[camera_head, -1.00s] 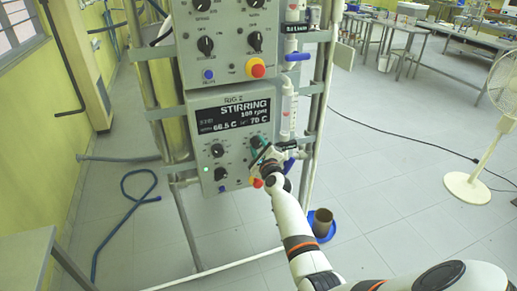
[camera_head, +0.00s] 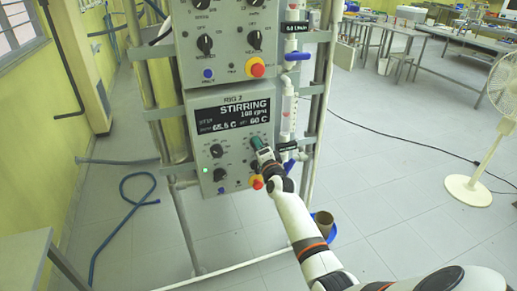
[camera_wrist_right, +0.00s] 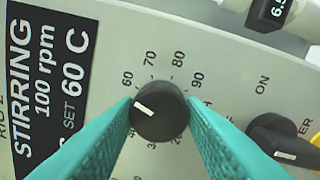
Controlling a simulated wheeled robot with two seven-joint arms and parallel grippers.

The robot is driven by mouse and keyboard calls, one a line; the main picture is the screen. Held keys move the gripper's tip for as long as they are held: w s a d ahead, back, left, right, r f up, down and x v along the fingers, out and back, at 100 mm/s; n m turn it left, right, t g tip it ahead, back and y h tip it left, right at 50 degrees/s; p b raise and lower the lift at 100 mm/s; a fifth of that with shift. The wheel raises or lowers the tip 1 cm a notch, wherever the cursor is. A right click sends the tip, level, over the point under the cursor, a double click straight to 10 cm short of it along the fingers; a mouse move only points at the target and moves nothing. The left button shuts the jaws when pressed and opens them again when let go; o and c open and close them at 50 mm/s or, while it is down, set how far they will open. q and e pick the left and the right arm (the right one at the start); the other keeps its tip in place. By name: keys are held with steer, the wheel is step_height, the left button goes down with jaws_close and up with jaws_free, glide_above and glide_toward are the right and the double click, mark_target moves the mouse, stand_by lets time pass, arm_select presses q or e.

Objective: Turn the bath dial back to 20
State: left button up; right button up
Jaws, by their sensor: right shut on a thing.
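The bath dial (camera_wrist_right: 160,112) is a round black knob with a white pointer line, on the grey front of the RIG 2 control box (camera_head: 203,155). Its pointer aims at the 60 mark in the wrist view. My right gripper (camera_wrist_right: 161,104), with teal fingers, is shut on the dial, one finger on each side. In the head view the right gripper (camera_head: 256,143) covers the dial. The display (camera_head: 234,112) reads STIRRING, 100 rpm, with SET 60 C. My left gripper is in neither view.
Another black knob (camera_wrist_right: 284,142) marked ON sits to the right of the dial in the wrist view. A red-and-yellow button (camera_head: 256,182) is below my gripper. A second control box (camera_head: 228,40) is above. A clear tube with blue valves stands right of the box.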

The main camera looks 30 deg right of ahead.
steer(key=shift+n+g+y, duration=0.2)
steer(key=shift+n+g, duration=0.05)
steer(key=shift+n, duration=7.45)
steer(key=shift+n+g+y, duration=0.2)
steer(key=shift+n+g, duration=0.05)
steer(key=shift+n, duration=7.45)
steer(key=shift+d, duration=0.1)
steer(key=o, duration=1)
steer(key=shift+r, duration=0.1)
